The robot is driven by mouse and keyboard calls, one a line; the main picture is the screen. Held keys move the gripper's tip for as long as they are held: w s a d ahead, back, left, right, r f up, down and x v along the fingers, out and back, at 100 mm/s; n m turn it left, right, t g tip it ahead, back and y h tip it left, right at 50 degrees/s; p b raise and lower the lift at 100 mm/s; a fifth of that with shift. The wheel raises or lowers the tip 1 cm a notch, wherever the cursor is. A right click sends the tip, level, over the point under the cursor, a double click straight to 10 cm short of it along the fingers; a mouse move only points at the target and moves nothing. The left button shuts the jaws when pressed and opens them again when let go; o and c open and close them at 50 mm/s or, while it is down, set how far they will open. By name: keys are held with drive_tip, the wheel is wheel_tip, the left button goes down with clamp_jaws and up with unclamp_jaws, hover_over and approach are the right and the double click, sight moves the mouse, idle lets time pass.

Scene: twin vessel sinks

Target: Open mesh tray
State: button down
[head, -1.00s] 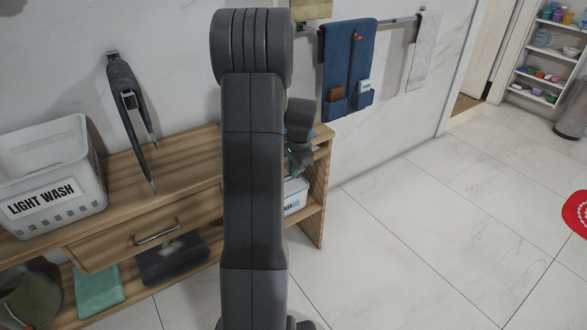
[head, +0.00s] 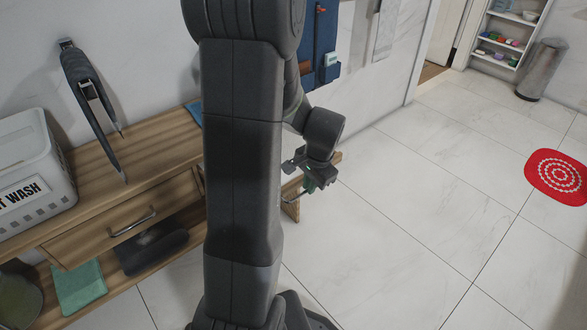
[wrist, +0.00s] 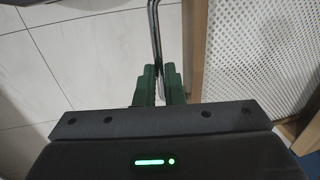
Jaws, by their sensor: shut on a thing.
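The mesh tray has a white perforated floor (wrist: 262,50) and a wooden front board (wrist: 197,45) at the right of the wrist view. Its mesh interior shows beyond the board, so it stands at least partly open. A thin metal handle (wrist: 154,25) runs along the outside of the board. My gripper (wrist: 160,75), with green fingers, is shut on this handle. In the head view my gripper (head: 305,190) is at the right end of the wooden bench. My arm hides most of the tray there.
The wooden bench (head: 150,165) carries a white laundry basket (head: 30,185) at left. Its closed drawer (head: 125,225) has a metal handle. A green folded cloth (head: 78,287) lies on the shelf below. Open tiled floor extends right, with a red mat (head: 560,178).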

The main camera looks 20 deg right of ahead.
drive_tip(key=shift+s+d, duration=0.25)
drive_tip(key=shift+s, duration=0.5)
drive_tip(key=shift+s+d, duration=0.25)
drive_tip(key=shift+s, duration=0.45)
drive_tip(key=c, duration=1.5)
unclamp_jaws()
drive_tip(key=shift+r, duration=0.15)
drive_tip(key=r+p, duration=0.1)
drive_tip(key=r, duration=0.3)
drive_tip(key=s+r+p, duration=0.1)
drive_tip(key=r+p, duration=0.1)
drive_tip(key=r, duration=0.3)
drive_tip(key=s+d+r+p, duration=0.1)
drive_tip(key=r, duration=0.3)
drive_tip(key=shift+s+r+p, duration=0.15)
drive_tip(key=shift+r+p, duration=0.05)
drive_tip(key=shift+p, duration=0.1)
drive_tip(key=shift+a+f, duration=0.1)
drive_tip(key=shift+f, duration=0.05)
drive_tip(key=w+f+b, duration=0.1)
drive_tip(key=f, duration=0.3)
drive_tip(key=f+b, duration=0.2)
drive_tip(key=f, duration=0.3)
drive_tip(key=w+a+f+b, duration=0.1)
drive_tip(key=f, duration=0.3)
drive_tip(key=shift+w+f, duration=0.2)
drive_tip(key=shift+w, duration=0.1)
